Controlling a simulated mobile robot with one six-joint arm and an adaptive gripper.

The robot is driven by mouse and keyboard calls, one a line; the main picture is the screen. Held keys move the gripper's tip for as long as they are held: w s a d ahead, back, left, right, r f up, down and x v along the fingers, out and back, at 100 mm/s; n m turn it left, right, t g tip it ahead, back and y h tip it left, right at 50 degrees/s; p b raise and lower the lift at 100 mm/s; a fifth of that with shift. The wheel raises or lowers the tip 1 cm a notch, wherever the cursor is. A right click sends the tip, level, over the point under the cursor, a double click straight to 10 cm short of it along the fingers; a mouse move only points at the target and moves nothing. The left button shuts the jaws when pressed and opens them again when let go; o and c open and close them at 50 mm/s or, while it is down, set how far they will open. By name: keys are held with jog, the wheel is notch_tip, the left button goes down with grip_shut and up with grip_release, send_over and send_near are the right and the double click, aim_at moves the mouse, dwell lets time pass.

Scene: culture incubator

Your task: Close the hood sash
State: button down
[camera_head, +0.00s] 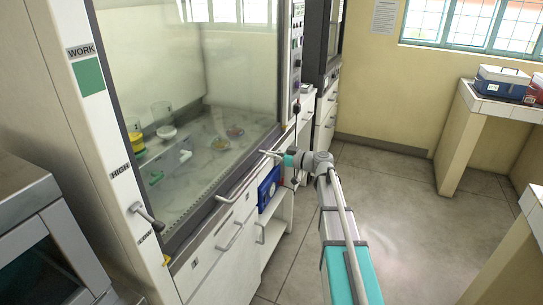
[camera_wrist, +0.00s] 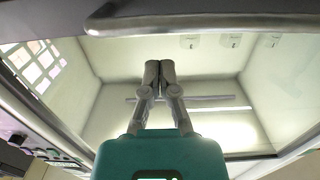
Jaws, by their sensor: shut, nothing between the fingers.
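The fume hood's glass sash (camera_head: 190,70) fills the left and centre of the head view, in a dark frame. A dark-edged bar (camera_wrist: 200,20) crosses the top of that view, apart from the fingertips in the picture. The sash's exact lower edge is hard to make out.
Behind the glass are a yellow-lidded container (camera_head: 136,142), dishes (camera_head: 234,131) and other small items. A grey lever (camera_head: 147,215) sits between the HIGH and LOW labels. A blue object (camera_head: 268,187) is on a shelf below. The floor (camera_head: 400,210) at right is clear.

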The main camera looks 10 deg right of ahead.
jog(key=r+p+v, duration=0.1)
jog(key=v, duration=0.9)
jog(key=shift+s+d+r+p, duration=0.15)
jog(key=shift+r+p, duration=0.15)
jog(key=shift+r, duration=0.05)
